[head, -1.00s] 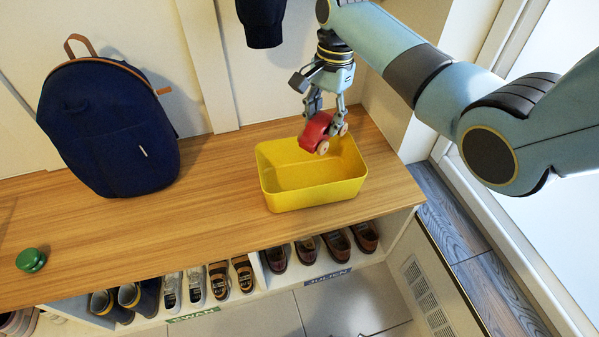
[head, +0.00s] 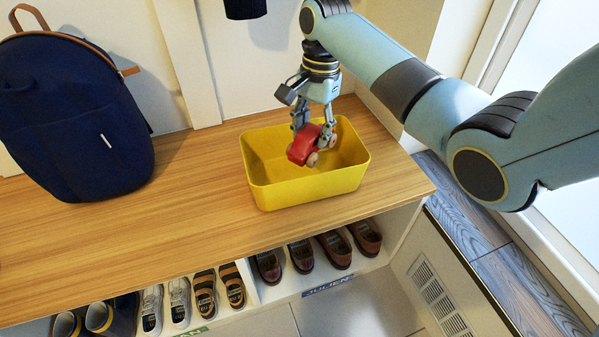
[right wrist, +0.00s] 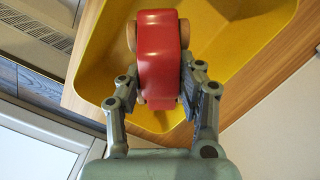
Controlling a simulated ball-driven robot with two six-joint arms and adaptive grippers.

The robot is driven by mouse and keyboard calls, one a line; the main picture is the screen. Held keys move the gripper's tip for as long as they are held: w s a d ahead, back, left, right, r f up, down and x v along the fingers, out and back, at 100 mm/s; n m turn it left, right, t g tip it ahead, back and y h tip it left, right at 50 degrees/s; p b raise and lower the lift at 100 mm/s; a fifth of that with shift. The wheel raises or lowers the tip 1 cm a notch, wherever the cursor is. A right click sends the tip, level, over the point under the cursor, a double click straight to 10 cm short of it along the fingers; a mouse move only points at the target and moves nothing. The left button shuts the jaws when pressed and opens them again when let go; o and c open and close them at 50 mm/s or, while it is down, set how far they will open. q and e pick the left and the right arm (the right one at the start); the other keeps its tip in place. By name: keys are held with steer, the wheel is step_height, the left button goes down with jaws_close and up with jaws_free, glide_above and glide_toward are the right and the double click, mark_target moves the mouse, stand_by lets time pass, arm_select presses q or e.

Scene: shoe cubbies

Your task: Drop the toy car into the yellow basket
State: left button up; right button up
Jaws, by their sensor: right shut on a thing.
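The toy car (head: 304,146) is red with light wooden wheels. My right gripper (head: 314,136) is shut on it, with a finger on each side. In the head view the car hangs over the yellow basket (head: 312,188), at about the height of its rim and inside its outline. The right wrist view shows the car (right wrist: 158,60) between the fingers (right wrist: 160,95), with the yellow basket (right wrist: 105,60) beyond and around it. Exactly how deep the car is in the basket is hard to tell. My left gripper is not in view.
The basket stands near the right end of a wooden bench top (head: 205,215). A dark blue backpack (head: 75,120) stands at the left. Several pairs of shoes (head: 320,255) sit in cubbies below. The bench between backpack and basket is clear.

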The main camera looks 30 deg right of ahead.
steer(key=o, duration=1.3)
steer(key=r, duration=0.7)
steer(key=shift+w+d+r, duration=0.2)
steer(key=shift+d+r, duration=0.05)
steer(key=shift+d, duration=0.15)
